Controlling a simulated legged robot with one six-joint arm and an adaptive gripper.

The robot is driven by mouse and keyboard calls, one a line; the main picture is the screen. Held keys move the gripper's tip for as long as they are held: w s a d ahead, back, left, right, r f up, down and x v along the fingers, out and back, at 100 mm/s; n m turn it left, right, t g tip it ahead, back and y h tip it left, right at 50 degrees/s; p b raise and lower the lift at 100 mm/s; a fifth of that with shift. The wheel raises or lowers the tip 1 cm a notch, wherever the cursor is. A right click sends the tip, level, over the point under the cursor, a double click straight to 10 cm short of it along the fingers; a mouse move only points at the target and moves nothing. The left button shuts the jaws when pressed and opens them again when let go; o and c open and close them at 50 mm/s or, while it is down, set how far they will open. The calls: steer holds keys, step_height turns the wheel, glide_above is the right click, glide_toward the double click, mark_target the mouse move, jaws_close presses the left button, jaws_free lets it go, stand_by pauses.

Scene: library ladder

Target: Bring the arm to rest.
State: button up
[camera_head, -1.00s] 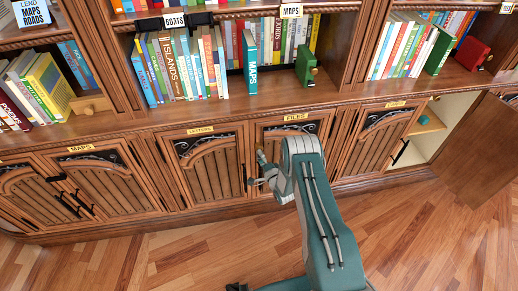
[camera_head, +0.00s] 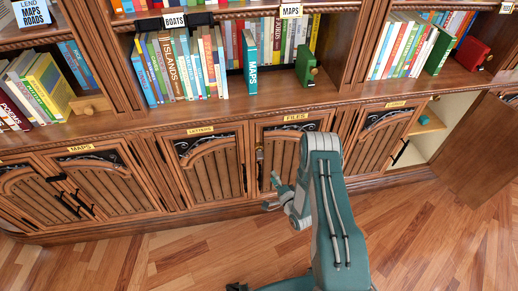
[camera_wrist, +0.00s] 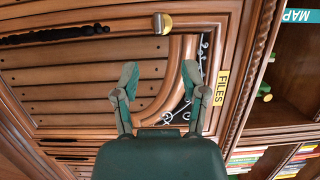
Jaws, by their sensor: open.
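My gripper (camera_wrist: 159,85) is open and empty in the wrist view, its two green fingers spread apart in front of the FILES cabinet door (camera_wrist: 90,75). A round brass-coloured knob (camera_wrist: 162,24) on that door sits beyond the fingertips, apart from them. In the head view my gripper (camera_head: 272,192) is small and partly hidden by my arm, in front of the lower cabinet. The FILES door (camera_head: 285,160) looks shut there, and my arm covers part of it.
A cupboard door (camera_head: 482,150) stands open at the right, showing a shelf with a small teal thing (camera_head: 424,119). Books, including a teal MAPS book (camera_head: 250,65), stand on the shelves above. The wooden floor (camera_head: 150,260) is clear at the left.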

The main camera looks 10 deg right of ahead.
steer(key=w+d+r+n+g+h, duration=0.1)
steer(key=w+r+n, duration=0.25)
steer(key=r, duration=0.45)
steer(key=w+d+r+n+g+h, duration=0.1)
steer(key=w+r+n+g, duration=0.1)
steer(key=w+r, duration=0.45)
steer(key=s+r+n+g+h, duration=0.1)
steer(key=s+r, duration=0.2)
steer(key=r, duration=0.6)
steer(key=s+r+n+g+h, duration=0.1)
steer(key=s+r+n+h, duration=0.15)
steer(key=r, duration=0.65)
steer(key=s+a+r+n+g, duration=0.1)
steer(key=s+r+n+g, duration=0.15)
steer(key=s+r, duration=0.95)
steer(key=s+a+r+n+g, duration=0.1)
steer(key=s+a+g, duration=0.1)
steer(key=s, duration=0.9)
steer(key=s+a+r+n+g, duration=0.1)
steer(key=s+n+g, duration=0.1)
steer(key=s, duration=0.9)
steer(key=shift+s+a, duration=0.3)
steer(key=shift+a, duration=0.1)
steer(key=shift+o, duration=0.3)
steer(key=shift+w+y, duration=0.15)
steer(key=shift+y, duration=0.1)
